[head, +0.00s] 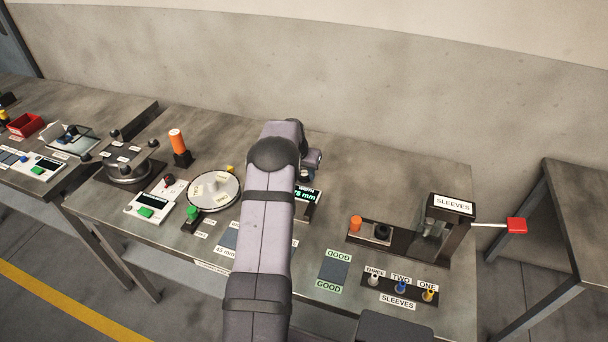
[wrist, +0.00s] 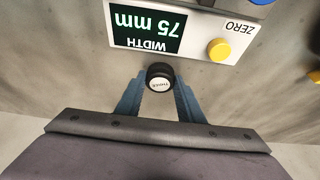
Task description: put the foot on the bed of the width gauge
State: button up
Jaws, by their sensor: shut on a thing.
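In the wrist view my gripper (wrist: 159,94) is shut on the foot (wrist: 160,73), a small dark round piece with a white labelled face, held between the two blue fingertips. The width gauge (wrist: 228,29) is just beyond the foot in that view. Its display reads "WIDTH 75 mm", upside down, beside a yellow ZERO button. In the head view the gauge display (head: 308,196) shows partly behind my arm. The foot is hidden there, and the bed of the gauge cannot be made out in either view.
To the left are a round white dial plate (head: 214,190), a panel with a green button (head: 149,207) and an orange-topped post (head: 178,145). To the right are a GOOD mat (head: 334,270), a sleeve rack (head: 400,290) and the SLEEVES stand (head: 452,205). The table behind my arm is mostly clear.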

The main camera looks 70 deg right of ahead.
aim_at(303, 174)
notch_tip(303, 174, up, 10)
jog(key=b, duration=0.3)
jog(key=w+a+r+n, duration=0.1)
jog(key=w+a+r, duration=0.1)
jog(key=w+r, duration=0.3)
jog(key=s+a+f+m+g+y, duration=0.1)
jog(key=s+a+f+m+g, duration=0.1)
jog(key=a+m, duration=0.3)
jog(key=s+a+f+m+g+y+p, duration=0.1)
jog(key=s+a+m, duration=0.3)
jog(key=m, duration=0.5)
jog(key=a+f+g, duration=0.1)
jog(key=a, duration=0.1)
jog(key=shift+s+a+m+y, duration=0.25)
jog(key=shift+a+m+y, duration=0.05)
jog(key=shift+f+p, duration=1.45)
jog(key=shift+f, duration=3.55)
jog(key=shift+f, duration=0.1)
